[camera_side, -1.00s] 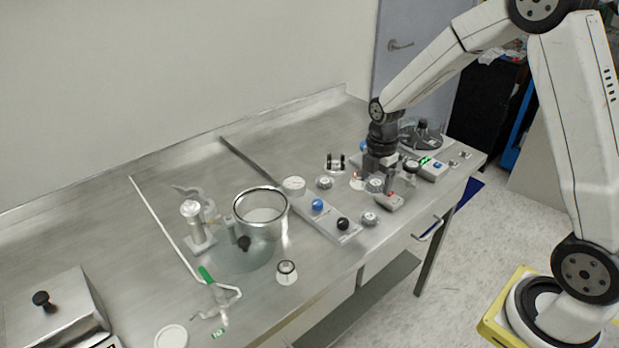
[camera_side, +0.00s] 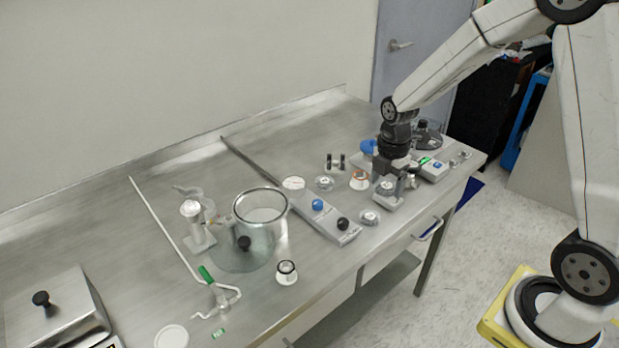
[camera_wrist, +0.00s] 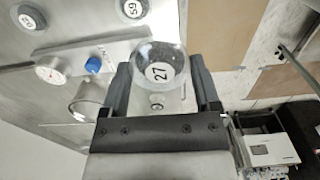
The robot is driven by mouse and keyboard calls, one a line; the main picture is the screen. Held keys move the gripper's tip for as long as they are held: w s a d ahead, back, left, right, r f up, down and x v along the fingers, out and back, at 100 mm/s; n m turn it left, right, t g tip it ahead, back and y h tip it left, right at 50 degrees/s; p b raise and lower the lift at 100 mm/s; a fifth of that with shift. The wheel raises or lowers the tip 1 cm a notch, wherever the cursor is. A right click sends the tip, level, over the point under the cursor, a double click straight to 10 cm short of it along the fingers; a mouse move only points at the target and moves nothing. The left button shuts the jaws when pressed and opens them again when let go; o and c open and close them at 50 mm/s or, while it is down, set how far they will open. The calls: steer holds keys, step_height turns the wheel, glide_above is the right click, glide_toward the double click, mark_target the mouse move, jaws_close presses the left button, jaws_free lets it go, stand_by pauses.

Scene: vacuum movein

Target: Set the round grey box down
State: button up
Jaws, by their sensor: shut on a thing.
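The round grey box (camera_wrist: 158,72), with a "27" label, sits between the two fingers of my gripper (camera_wrist: 163,92) in the wrist view. In the side view, my gripper (camera_side: 390,178) points down near the right end of the bench, shut on the round grey box (camera_side: 386,187). The box is upright, low over a small pale grey block (camera_side: 384,202) at the front edge. I cannot tell whether it touches anything below.
Similar round boxes stand at left (camera_side: 324,183) and in front (camera_side: 369,217). A white-and-brown round piece (camera_side: 358,180) is just left of my gripper. A unit with a green display (camera_side: 431,166) is to the right. A long knobbed unit (camera_side: 325,212) lies left.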

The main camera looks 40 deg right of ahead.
steer(key=shift+w+a, duration=0.1)
steer(key=w+a+r, duration=0.1)
steer(key=w+a, duration=0.2)
steer(key=a, duration=0.6)
steer(key=w+a, duration=0.4)
steer(key=a, duration=0.5)
glide_above(263, 223)
steer(key=shift+s+f, duration=0.2)
steer(key=shift+f, duration=4.4)
steer(key=shift+f, duration=0.1)
steer(key=shift+w+f, duration=0.1)
steer(key=shift+f, duration=1.55)
steer(key=shift+f, duration=0.15)
